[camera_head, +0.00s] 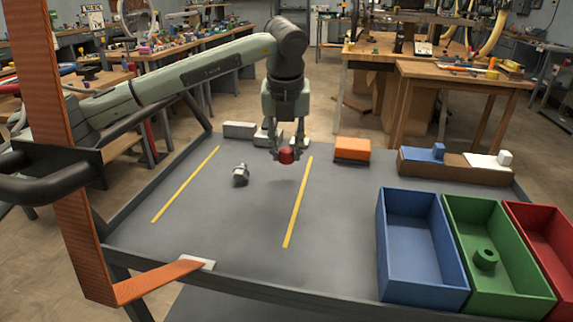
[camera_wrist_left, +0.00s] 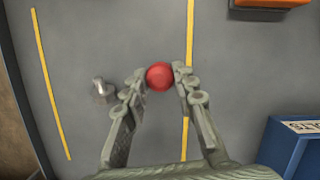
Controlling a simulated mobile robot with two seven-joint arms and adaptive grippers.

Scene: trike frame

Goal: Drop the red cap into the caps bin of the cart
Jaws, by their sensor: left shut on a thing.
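The red cap (camera_head: 287,156) is held between the fingertips of my left gripper (camera_head: 285,150), above the grey cart top (camera_head: 225,235). In the left wrist view the round red cap (camera_wrist_left: 159,76) sits between the two fingers (camera_wrist_left: 160,80), which close on its sides. A blue bin (camera_head: 422,283), a green bin (camera_head: 520,290) and a red bin (camera_head: 543,222) stand in a row at the cart's right; I cannot tell which is the caps bin. A round green part (camera_head: 486,259) lies in the green bin. The blue bin looks empty. My right gripper is not in view.
A small grey-white part (camera_head: 241,175) lies on the cart between two yellow lines. An orange block (camera_head: 352,149) and a brown tray (camera_head: 455,167) with blue and white parts stand at the back. An orange frame (camera_head: 75,200) rises at the left.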

